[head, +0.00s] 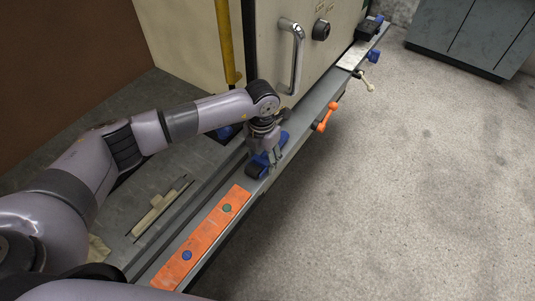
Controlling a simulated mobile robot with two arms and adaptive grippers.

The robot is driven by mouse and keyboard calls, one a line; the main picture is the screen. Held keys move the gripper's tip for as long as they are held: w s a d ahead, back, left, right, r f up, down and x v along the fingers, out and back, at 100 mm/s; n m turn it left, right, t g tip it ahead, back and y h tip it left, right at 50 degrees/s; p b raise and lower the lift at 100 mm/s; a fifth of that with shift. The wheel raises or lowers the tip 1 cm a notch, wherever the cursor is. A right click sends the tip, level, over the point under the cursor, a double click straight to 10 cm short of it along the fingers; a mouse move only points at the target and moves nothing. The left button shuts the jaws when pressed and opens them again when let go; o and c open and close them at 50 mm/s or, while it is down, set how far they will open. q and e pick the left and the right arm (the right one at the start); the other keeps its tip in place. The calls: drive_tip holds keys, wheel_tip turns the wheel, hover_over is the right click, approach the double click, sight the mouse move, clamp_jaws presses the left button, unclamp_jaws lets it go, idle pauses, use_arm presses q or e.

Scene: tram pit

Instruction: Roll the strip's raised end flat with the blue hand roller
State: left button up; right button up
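My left gripper (268,158) points down at a blue tool (256,170) on the long grey rail, and it looks like the hand roller. The blue shows on both sides of the gripper. The fingertips are small and partly hidden, so I cannot tell whether they grip it or only stand over it. A flat orange strip (211,229) with a green dot and a blue dot lies along the near part of the rail, in front of the tool. I cannot make out a raised end on it. My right gripper is out of view.
The rail (293,149) runs away to the upper right beside a cream cabinet (268,40) with a metal handle (296,55). An orange lever (326,117) juts from its right side. A yellow post (225,40) stands behind my arm. The grey floor at right is clear.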

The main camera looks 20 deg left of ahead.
sight(263, 157)
use_arm(q)
drive_tip(key=c, duration=0.9)
drive_tip(key=shift+r, duration=0.1)
drive_tip(key=shift+r+b, duration=0.3)
drive_tip(key=shift+r, duration=0.15)
wheel_tip(263, 157, up, 2)
drive_tip(key=shift+w+b, duration=0.1)
drive_tip(key=shift+b, duration=0.4)
drive_tip(key=shift+s+d+r, duration=0.1)
drive_tip(key=shift+s+d, duration=0.25)
drive_tip(key=shift+d, duration=0.3)
drive_tip(key=shift+s+d+r+b, duration=0.1)
drive_tip(key=shift+s+d+b, duration=0.8)
drive_tip(key=shift+d, duration=1.7)
drive_tip(key=shift+s+d+b, duration=0.7)
drive_tip(key=shift+s+d, duration=0.25)
drive_tip(key=shift+d, duration=1.7)
drive_tip(key=shift+s+d+r+b, duration=0.1)
drive_tip(key=shift+s+d+b, duration=0.8)
drive_tip(key=shift+d, duration=1.7)
